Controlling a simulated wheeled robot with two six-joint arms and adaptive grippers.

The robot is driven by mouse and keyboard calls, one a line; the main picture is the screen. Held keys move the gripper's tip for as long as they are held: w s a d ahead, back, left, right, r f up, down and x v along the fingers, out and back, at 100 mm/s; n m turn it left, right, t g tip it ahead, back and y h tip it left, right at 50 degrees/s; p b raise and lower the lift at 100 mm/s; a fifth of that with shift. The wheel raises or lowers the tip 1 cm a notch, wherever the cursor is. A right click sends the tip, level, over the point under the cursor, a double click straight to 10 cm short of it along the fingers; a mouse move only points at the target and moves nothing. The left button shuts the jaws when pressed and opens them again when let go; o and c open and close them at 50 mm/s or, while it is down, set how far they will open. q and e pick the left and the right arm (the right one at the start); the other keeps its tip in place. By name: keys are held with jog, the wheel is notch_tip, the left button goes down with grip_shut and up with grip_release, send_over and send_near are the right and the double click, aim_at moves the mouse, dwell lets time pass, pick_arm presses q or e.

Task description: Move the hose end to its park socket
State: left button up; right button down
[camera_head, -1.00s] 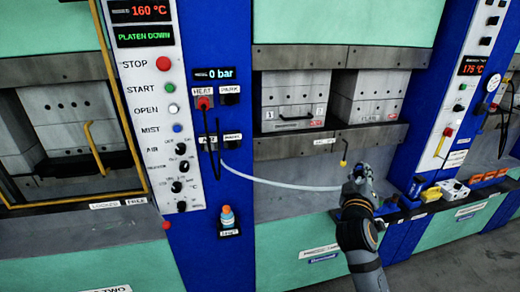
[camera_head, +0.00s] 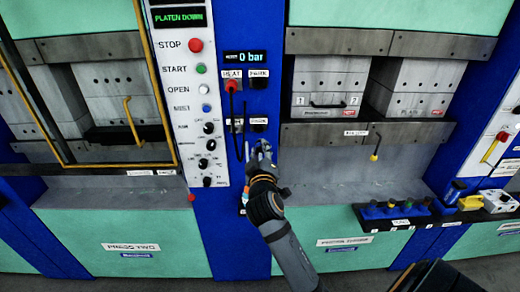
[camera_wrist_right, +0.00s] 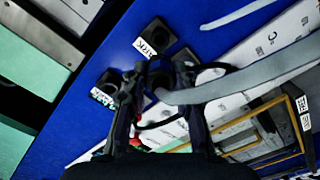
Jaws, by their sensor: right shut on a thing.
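My right gripper (camera_head: 262,148) is just below a pair of dark sockets on the blue post. It is shut on the end of a grey hose. In the right wrist view the gripper (camera_wrist_right: 160,85) has the hose (camera_wrist_right: 240,82) leading off to the right; the fingers mostly hide the hose end. A black socket with a white label (camera_wrist_right: 158,36) lies just beyond the fingertips, and a second socket (camera_wrist_right: 108,80) is partly behind the left finger. The right socket of this pair (camera_head: 260,121) shows in the head view. Whether the hose end touches a socket I cannot tell. My left gripper is out of view.
A red plug (camera_head: 231,86) with a hanging black cable sits in the HEAT socket above; the PARK socket (camera_head: 258,79) is beside it. The control panel (camera_head: 194,110) stands close left. A dark tool rack (camera_head: 392,214) is at right. The bench between is mostly clear.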

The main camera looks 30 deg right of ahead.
aim_at(259, 140)
jog(key=shift+w, duration=0.2)
jog(key=shift+x, duration=1.95)
jog(key=shift+w+d, duration=0.45)
jog(key=shift+w, duration=0.15)
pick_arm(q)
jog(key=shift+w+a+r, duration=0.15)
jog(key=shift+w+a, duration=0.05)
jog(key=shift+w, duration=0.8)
pick_arm(e)
jog(key=shift+d, duration=0.1)
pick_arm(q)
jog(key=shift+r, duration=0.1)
pick_arm(e)
jog(key=shift+x, duration=1.65)
jog(key=c, duration=1)
grip_release()
